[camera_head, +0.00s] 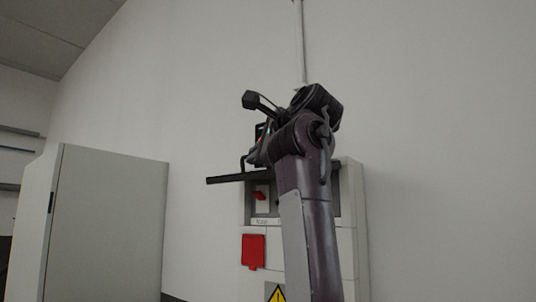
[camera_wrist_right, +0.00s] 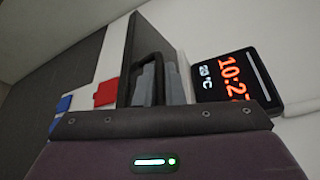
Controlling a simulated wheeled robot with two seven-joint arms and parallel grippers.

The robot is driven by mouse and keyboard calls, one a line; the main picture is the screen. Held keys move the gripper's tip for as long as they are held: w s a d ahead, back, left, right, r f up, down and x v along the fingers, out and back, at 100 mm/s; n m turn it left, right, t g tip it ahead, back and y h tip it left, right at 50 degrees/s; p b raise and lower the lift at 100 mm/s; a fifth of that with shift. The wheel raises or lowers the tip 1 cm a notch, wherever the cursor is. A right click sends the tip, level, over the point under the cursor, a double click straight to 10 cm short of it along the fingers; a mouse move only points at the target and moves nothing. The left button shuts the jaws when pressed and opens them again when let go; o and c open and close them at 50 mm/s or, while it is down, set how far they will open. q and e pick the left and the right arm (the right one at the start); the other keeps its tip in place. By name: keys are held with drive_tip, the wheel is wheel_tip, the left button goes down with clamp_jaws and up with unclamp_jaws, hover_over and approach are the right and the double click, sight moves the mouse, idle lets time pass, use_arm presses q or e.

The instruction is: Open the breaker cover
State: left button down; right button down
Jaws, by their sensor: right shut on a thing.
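The breaker box (camera_head: 348,210) is a pale grey unit on the wall, partly hidden behind my right arm. Its dark breaker cover (camera_head: 226,179) shows almost edge-on, standing out from the box front above a recess with a red switch (camera_head: 260,194). My right gripper (camera_wrist_right: 160,82) is shut on the dark looped handle (camera_wrist_right: 135,62) of the cover in the right wrist view. In the head view the fingertips are mostly hidden by my wrist. My left gripper is not in view.
A lit display with orange digits (camera_wrist_right: 232,80) is close beside the gripper. A red part (camera_head: 253,250) and a yellow warning sign (camera_head: 275,292) are lower on the box. A large pale cabinet (camera_head: 110,225) stands at left. A conduit (camera_head: 299,40) runs up the bare wall.

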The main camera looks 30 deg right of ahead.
drive_tip(key=shift+d+r+m, duration=0.1)
drive_tip(key=shift+r+m, duration=0.3)
drive_tip(key=shift+r, duration=0.3)
drive_tip(key=shift+d+r+g+y, duration=0.1)
drive_tip(key=shift+r+g+y, duration=0.15)
drive_tip(key=shift+g+y, duration=0.05)
drive_tip(key=shift+w+d+r+m, duration=0.2)
drive_tip(key=shift+d+r+m, duration=0.1)
drive_tip(key=shift+r+m, duration=0.35)
drive_tip(key=shift+d+r+m+g+y, duration=0.1)
drive_tip(key=shift+r+m+g+y, duration=0.1)
drive_tip(key=shift+m+g+y, duration=0.1)
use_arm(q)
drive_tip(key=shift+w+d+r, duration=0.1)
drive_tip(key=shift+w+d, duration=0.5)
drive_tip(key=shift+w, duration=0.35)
use_arm(e)
drive_tip(key=shift+w+d+r, duration=0.1)
drive_tip(key=c, duration=1.5)
unclamp_jaws()
drive_tip(key=shift+d, duration=0.1)
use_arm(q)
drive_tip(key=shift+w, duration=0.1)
